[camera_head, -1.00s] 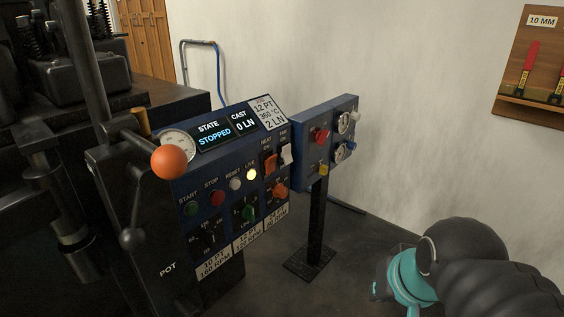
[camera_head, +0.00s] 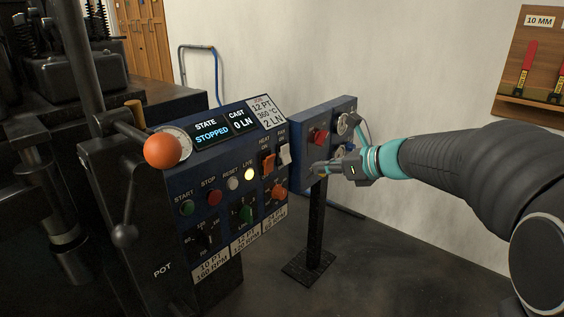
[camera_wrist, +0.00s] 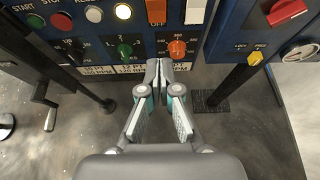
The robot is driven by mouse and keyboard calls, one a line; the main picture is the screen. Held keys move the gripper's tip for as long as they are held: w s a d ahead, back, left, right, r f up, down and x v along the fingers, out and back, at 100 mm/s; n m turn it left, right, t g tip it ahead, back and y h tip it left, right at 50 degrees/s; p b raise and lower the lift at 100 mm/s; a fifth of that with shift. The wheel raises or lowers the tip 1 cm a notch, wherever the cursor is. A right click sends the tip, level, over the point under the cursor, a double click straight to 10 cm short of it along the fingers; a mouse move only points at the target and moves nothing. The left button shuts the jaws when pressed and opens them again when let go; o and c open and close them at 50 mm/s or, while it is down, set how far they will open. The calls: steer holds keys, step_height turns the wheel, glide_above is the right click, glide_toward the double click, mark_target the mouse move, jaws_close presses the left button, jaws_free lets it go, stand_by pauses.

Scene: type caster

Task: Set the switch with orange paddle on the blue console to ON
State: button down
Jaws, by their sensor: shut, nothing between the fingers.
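The switch with the orange paddle (camera_head: 268,162) is on the upper right of the blue console (camera_head: 190,165), under a HEAT label. In the wrist view the same orange paddle (camera_wrist: 157,9) is at the top edge, partly cut off, with OFF printed below it. I cannot tell for sure which way it is tilted. My gripper (camera_head: 319,168) is right of the console, in front of the separate blue box. In the wrist view my gripper (camera_wrist: 161,72) has its fingertips together and empty, below the orange knob and apart from the paddle.
A white paddle switch (camera_head: 284,153) sits just right of the orange one. Below are an orange knob (camera_head: 278,192) and a green knob (camera_head: 246,214). A lever with an orange ball (camera_head: 162,151) sticks out at left. The blue box (camera_head: 308,140) on a post carries a red knob (camera_head: 319,136).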

steer(key=shift+a, duration=0.1)
glide_toward(271, 162)
steer(key=x, duration=0.2)
steer(key=f+x, duration=0.1)
steer(key=x, duration=0.2)
steer(key=shift+b, duration=0.3)
steer(key=shift+w+a+r, duration=0.1)
steer(key=shift+w+a, duration=0.3)
steer(key=shift+r, duration=0.1)
